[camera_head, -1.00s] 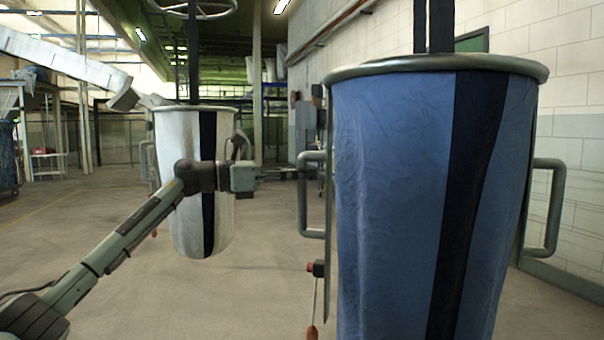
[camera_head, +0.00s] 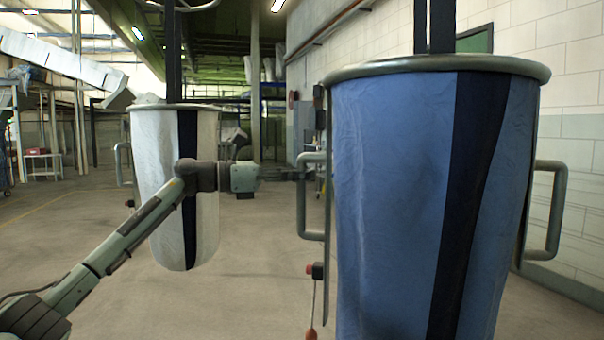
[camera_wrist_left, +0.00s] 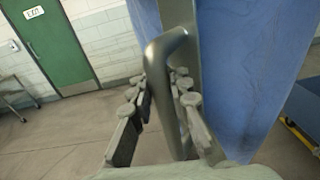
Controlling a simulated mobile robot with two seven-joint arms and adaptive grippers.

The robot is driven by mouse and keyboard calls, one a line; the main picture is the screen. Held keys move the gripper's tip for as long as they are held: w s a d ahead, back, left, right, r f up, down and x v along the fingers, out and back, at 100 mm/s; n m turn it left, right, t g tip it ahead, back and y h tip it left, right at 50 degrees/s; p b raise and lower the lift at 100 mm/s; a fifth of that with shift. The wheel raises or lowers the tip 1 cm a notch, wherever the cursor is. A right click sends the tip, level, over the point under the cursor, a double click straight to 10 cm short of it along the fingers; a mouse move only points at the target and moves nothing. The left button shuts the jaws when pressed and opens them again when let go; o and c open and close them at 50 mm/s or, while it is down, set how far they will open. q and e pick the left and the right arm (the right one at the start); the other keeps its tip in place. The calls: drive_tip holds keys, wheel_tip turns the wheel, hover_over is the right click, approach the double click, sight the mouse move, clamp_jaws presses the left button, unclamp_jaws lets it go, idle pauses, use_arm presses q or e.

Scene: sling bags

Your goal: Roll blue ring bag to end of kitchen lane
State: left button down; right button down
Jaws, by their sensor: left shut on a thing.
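The blue ring bag (camera_head: 395,200) hangs upright from its grey metal ring at the right of the head view, close in front of me. It has a dark vertical stripe and a bent-tube handle on each side. My left gripper (camera_head: 305,172) reaches from the left to the bag's left handle (camera_head: 312,232). In the left wrist view, the fingers of my left gripper (camera_wrist_left: 170,95) are on both sides of the grey handle tube (camera_wrist_left: 166,50) and shut on it. The blue cloth (camera_wrist_left: 240,70) is just to the right. My right gripper is not in view.
A white ring bag (camera_head: 155,175) with a dark stripe hangs beyond my left forearm. A white block wall (camera_head: 570,100) runs along the right. Open concrete floor (camera_head: 265,290) lies between the bags. A green door (camera_wrist_left: 60,45) shows in the left wrist view.

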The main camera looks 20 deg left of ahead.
use_arm(q)
drive_tip(key=shift+w+a+r, duration=0.25)
drive_tip(key=shift+w+a, duration=0.1)
drive_tip(key=shift+a, duration=0.05)
drive_tip(key=c, duration=1.8)
unclamp_jaws()
drive_tip(key=o, duration=0.4)
drive_tip(key=shift+w+f, duration=0.2)
drive_tip(key=shift+f, duration=0.05)
drive_tip(key=shift+d, duration=0.1)
drive_tip(key=v, duration=1.2)
drive_tip(key=shift+s, duration=0.1)
